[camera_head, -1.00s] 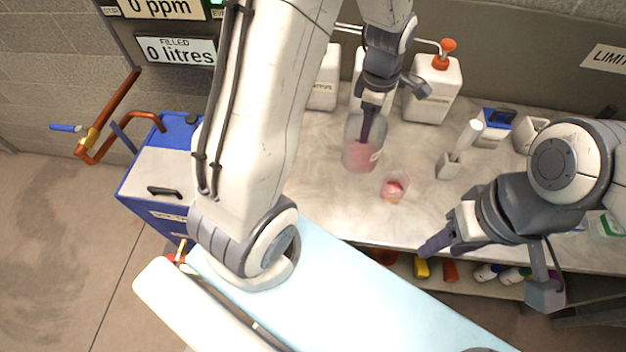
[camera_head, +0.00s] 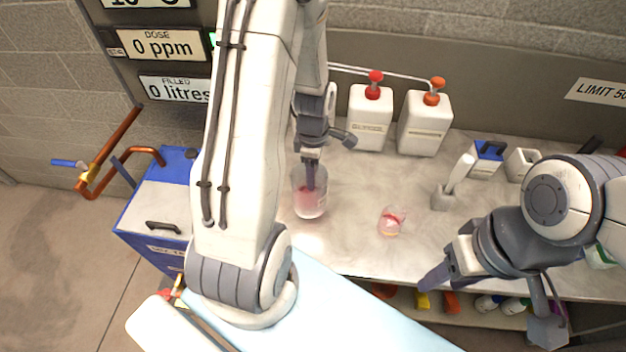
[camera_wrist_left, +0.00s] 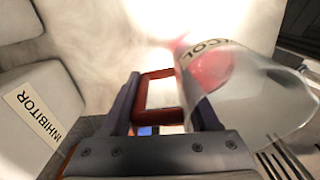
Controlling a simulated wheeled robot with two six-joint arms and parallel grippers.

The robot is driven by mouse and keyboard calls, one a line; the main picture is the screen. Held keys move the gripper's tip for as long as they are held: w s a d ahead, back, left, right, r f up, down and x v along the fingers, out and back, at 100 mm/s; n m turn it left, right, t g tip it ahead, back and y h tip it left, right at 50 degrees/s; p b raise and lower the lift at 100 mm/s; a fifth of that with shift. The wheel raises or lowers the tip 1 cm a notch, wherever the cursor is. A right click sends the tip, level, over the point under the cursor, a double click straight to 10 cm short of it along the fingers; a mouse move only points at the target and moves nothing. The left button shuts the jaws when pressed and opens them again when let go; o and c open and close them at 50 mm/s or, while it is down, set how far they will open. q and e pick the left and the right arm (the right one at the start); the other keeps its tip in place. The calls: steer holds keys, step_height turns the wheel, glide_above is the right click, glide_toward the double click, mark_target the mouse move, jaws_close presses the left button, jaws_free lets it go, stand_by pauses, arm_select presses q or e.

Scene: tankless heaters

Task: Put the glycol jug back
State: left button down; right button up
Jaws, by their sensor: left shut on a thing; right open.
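The glycol jug (camera_head: 309,205) is clear with pink liquid in its bottom, left of centre over the bench in the head view. In the left wrist view the jug (camera_wrist_left: 255,95) is at the right, with a label ending in "COL". My left gripper (camera_head: 312,182) is shut on its red-brown handle (camera_wrist_left: 153,78). I cannot tell whether its base touches the bench. My right gripper (camera_head: 432,287) is open and empty at the bench's front edge.
A small beaker (camera_head: 391,223) with pink liquid stands on the bench (camera_head: 350,245). Two white pump containers, red-topped (camera_head: 371,118) and orange-topped (camera_head: 425,123), stand behind. The inhibitor container (camera_wrist_left: 35,105) shows in the wrist view.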

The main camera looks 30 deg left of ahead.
arm_select(q)
steer(key=shift+f, duration=1.95)
steer(key=shift+f, duration=0.1)
steer(key=shift+c, duration=0.6)
jaws_free()
step_height(320, 180, up, 12)
steer(key=shift+r, duration=0.1)
steer(key=s+d+r+m, duration=0.2)
steer(key=d+r+m, duration=0.2)
steer(key=d+m, duration=0.5)
steer(key=s+d+r+m+h, duration=0.1)
steer(key=s+d+r+m, duration=0.3)
steer(key=s+d+m, duration=1)
steer(key=m, duration=0.7)
steer(key=shift+s+d+r, duration=0.2)
steer(key=shift+s+d, duration=0.05)
